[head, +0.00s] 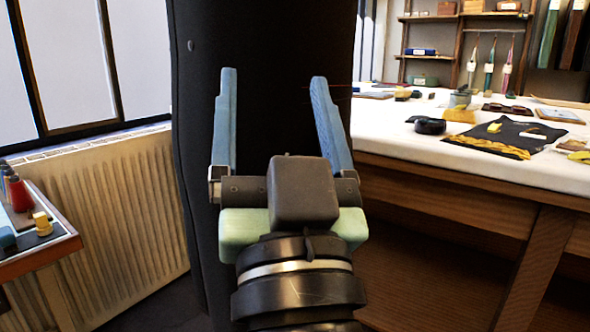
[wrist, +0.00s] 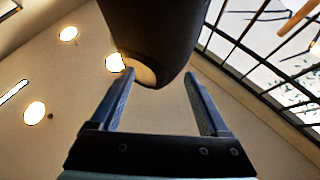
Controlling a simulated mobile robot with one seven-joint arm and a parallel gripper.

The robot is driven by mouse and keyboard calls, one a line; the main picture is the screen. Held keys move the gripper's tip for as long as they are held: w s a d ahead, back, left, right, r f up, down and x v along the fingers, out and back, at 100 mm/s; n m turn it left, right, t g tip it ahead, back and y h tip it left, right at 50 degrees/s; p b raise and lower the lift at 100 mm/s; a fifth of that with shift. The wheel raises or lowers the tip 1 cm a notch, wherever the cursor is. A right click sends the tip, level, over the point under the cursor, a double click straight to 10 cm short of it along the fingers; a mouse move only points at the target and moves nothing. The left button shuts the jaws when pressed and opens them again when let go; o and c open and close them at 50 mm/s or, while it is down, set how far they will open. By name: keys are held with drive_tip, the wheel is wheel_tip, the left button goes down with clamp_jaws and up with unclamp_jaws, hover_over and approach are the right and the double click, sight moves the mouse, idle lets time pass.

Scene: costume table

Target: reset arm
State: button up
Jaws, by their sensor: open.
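My gripper (head: 275,95) points upward in the middle of the head view, with its two blue fingers spread wide apart. Nothing is between the fingers. In the wrist view my gripper (wrist: 158,85) is also open and empty, and the camera looks up toward the ceiling. A dark column stands behind the fingers in the head view, and a dark rounded shape shows above them in the wrist view. My gripper is apart from the tables and touches nothing that I can see.
A white-topped table (head: 395,150) with dark cloth (head: 500,135) and small items stands at right. A small wooden table (head: 62,245) with red spools is at left, near a radiator (head: 110,220). Shelves (head: 460,17) are at the back. Windows (wrist: 270,50) show overhead.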

drive_tip(key=s+d+r+t+h+p, duration=0.15)
drive_tip(key=s+r+h+p, duration=0.35)
drive_tip(key=r, duration=0.7)
wheel_tip(320, 180, up, 34)
drive_tip(key=y+p, duration=0.1)
drive_tip(key=p, duration=3.3)
drive_tip(key=shift+s+r+t, duration=0.2)
drive_tip(key=shift+t, duration=0.25)
drive_tip(key=shift+a, duration=0.1)
